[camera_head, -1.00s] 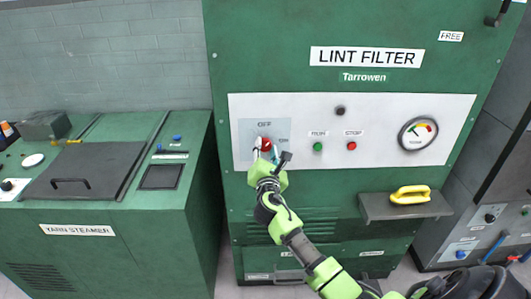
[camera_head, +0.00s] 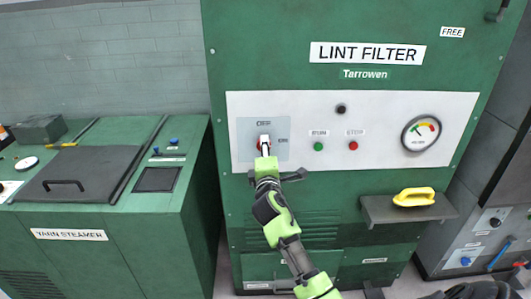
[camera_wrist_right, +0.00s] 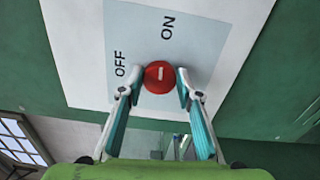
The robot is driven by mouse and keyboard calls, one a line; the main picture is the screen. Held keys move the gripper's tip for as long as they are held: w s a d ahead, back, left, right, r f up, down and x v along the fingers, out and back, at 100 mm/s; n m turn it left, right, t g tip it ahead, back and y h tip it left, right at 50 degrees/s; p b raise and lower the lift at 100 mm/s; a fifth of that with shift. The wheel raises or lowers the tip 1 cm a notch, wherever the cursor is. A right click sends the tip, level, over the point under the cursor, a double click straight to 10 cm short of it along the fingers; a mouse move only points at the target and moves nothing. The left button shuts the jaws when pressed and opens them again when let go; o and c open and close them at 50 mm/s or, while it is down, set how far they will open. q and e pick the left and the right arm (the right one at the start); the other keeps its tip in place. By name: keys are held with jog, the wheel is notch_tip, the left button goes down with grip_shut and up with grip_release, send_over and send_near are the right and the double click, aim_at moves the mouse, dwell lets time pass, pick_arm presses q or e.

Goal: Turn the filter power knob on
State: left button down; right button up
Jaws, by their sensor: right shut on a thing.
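The filter power knob (camera_head: 263,143) is a round red knob with a white mark, on the left of the pale panel of the green lint filter (camera_head: 300,60). OFF is printed above it and ON to its right. In the right wrist view the knob (camera_wrist_right: 159,78) sits between the two fingertips of my right gripper (camera_wrist_right: 158,93), which is shut on it. I cannot tell for sure which label the mark points to. In the head view my right gripper (camera_head: 264,153) reaches the knob from below and covers part of it. My left gripper is out of view.
Right of the knob are a green button (camera_head: 319,146), a red button (camera_head: 353,146) and a gauge (camera_head: 421,133). The yarn steamer (camera_head: 70,236) stands at left.

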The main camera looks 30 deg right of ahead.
jog(key=shift+m, duration=0.7)
jog(key=o, duration=1.1)
jog(key=shift+c, duration=0.2)
jog(key=shift+s, duration=0.1)
jog(key=v, duration=1.2)
jog(key=shift+f, duration=0.1)
